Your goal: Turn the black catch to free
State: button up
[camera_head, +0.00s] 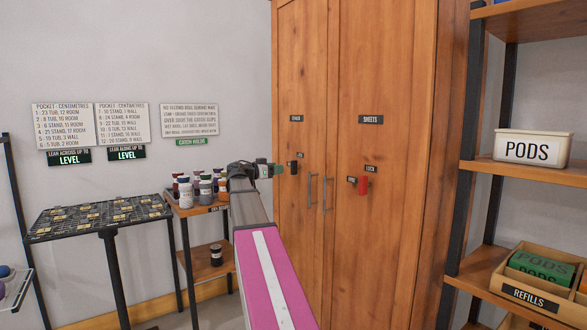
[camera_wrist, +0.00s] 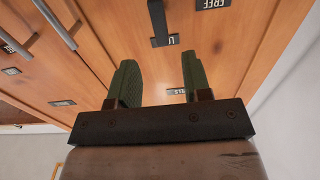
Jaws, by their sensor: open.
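The black catch (camera_head: 293,167) is a small dark lever on the left door of the wooden cabinet (camera_head: 303,60). In the wrist view the black catch (camera_wrist: 157,20) shows as a dark bar ahead of my fingers, cut off by the top edge. A FREE label (camera_wrist: 213,3) is to its right there, and a partly readable label (camera_wrist: 173,40) is by its lower end. My gripper (camera_head: 276,170) is just left of the catch in the head view. In the wrist view my gripper (camera_wrist: 158,62) is open, its green fingers apart with nothing between them.
A red catch (camera_head: 363,186) with a LOCK label (camera_head: 371,169) is on the right door. Two vertical handles (camera_head: 310,191) are beside the door seam. A stand with several jars (camera_head: 205,191) is left of my arm. Shelves with a PODS bin (camera_head: 520,148) are right.

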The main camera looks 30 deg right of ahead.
aim_at(291, 167)
jog(key=d, duration=0.9)
jog(key=shift+w+d+f, duration=0.1)
jog(key=shift+w+d, duration=0.05)
jog(key=shift+w, duration=0.25)
grip_shut()
